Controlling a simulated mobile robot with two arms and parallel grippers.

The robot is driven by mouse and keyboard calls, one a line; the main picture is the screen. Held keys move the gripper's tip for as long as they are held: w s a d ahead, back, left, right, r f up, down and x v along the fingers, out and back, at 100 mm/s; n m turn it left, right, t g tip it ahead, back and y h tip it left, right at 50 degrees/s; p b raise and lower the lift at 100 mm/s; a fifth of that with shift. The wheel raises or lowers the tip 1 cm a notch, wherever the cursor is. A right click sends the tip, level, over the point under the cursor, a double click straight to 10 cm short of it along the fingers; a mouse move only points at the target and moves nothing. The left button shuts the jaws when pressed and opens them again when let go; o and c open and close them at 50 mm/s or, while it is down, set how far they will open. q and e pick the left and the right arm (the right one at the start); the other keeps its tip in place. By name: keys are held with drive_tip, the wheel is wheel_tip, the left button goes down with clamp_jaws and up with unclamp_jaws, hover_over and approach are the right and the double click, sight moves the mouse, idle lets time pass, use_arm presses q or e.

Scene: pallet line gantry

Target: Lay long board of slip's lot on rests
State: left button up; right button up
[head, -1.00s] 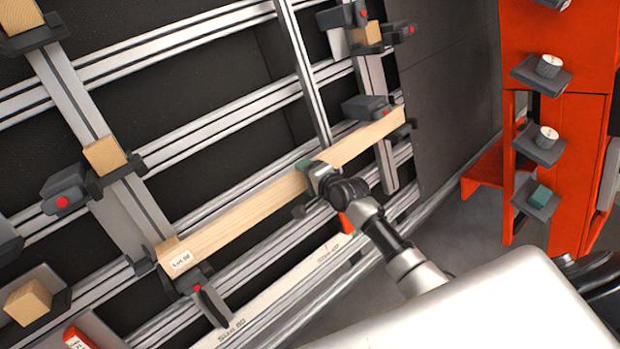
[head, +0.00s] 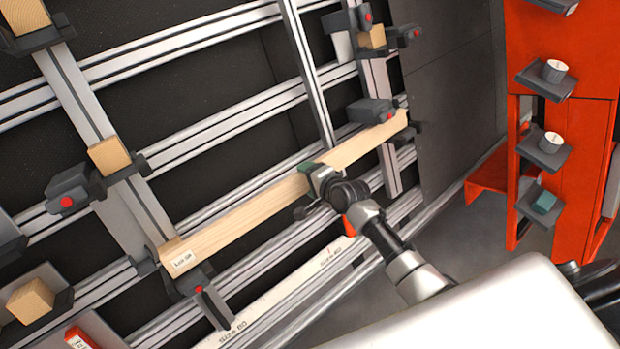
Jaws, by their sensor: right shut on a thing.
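The long pale wooden board (head: 240,212) lies slanted across the gantry, its left end low and its right end higher. A white lot label (head: 184,260) is on its left end; the print is too small to read surely. My right gripper (head: 314,172) is shut on the board near its middle. A dark rest with a red knob (head: 199,289) is at the board's left end, and another dark rest (head: 414,130) is at its right end. I cannot tell whether the board bears on them.
Metal rails (head: 190,150) and uprights with dark clamps (head: 75,190) and short wooden blocks (head: 108,155) fill the left. A size-marked strip (head: 285,290) runs below the board. An orange rack (head: 560,110) with small trays stands at right. Grey floor (head: 450,230) shows between.

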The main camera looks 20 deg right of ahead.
drive_tip(key=shift+s+f, duration=0.1)
drive_tip(key=shift+f, duration=0.1)
idle(0.6)
drive_tip(key=o, duration=1.5)
drive_tip(key=shift+o, duration=0.5)
drive_tip(key=shift+f, duration=0.1)
drive_tip(key=shift+s, duration=0.1)
drive_tip(key=p+v, duration=0.1)
drive_tip(key=v, duration=0.9)
drive_tip(key=shift+s+d+r, duration=0.2)
drive_tip(key=shift+s+r, duration=0.05)
drive_tip(key=shift+r, duration=0.05)
